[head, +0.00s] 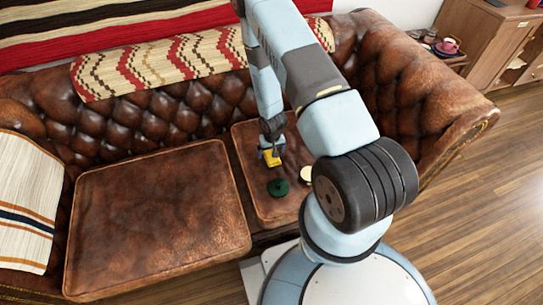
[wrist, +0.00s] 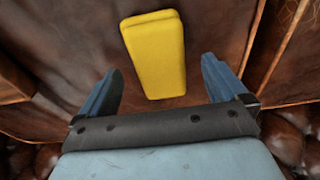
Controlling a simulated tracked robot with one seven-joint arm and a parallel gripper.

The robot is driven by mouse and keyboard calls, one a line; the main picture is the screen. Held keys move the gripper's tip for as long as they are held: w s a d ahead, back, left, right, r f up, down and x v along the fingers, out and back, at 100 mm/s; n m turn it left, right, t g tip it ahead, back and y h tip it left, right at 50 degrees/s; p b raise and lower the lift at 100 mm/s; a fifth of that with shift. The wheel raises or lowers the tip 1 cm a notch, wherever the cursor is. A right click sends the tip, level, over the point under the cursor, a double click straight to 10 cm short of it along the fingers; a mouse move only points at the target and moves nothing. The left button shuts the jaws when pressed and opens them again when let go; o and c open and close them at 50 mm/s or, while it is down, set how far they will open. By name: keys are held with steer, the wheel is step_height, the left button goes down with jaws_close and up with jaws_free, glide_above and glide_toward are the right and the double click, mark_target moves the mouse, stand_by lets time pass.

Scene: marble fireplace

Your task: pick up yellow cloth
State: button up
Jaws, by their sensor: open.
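The yellow cloth (wrist: 155,55) looks like a folded, rounded rectangular block on the brown leather seat cushion. In the head view the yellow cloth (head: 272,157) is small and partly hidden by my gripper (head: 270,150), which is over the right seat cushion. In the wrist view my gripper (wrist: 160,88) is open, with one blue finger to the left of the cloth and one to the right. The cloth's near end lies between the fingers and most of it extends beyond them. I see no contact with either finger.
A dark green round item (head: 278,187) and a cream round item (head: 306,174) lie on the right cushion (head: 250,150) near the cloth. The sofa's tufted backrest (head: 150,122) stands behind. The left cushion (head: 155,220) is bare. A side table with cups (head: 447,46) stands at right.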

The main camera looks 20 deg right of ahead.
steer(key=shift+w+f, duration=0.15)
steer(key=shift+f, duration=1.05)
steer(key=shift+c, duration=0.5)
steer(key=c, duration=1)
steer(key=shift+o, duration=0.2)
steer(key=shift+r, duration=0.15)
steer(key=shift+r, duration=0.3)
step_height(320, 180, up, 2)
steer(key=s+r, duration=0.1)
steer(key=r, duration=0.1)
steer(key=s+a+r, duration=0.1)
steer(key=s+r, duration=0.1)
steer(key=s+a+r, duration=0.1)
steer(key=s+r, duration=0.1)
steer(key=shift+s+a+r, duration=0.1)
steer(key=shift+a+r, duration=0.05)
steer(key=shift+r, duration=0.2)
steer(key=s+a+r, duration=0.3)
steer(key=s, duration=0.4)
steer(key=shift+s+r, duration=0.25)
steer(key=shift+s, duration=0.1)
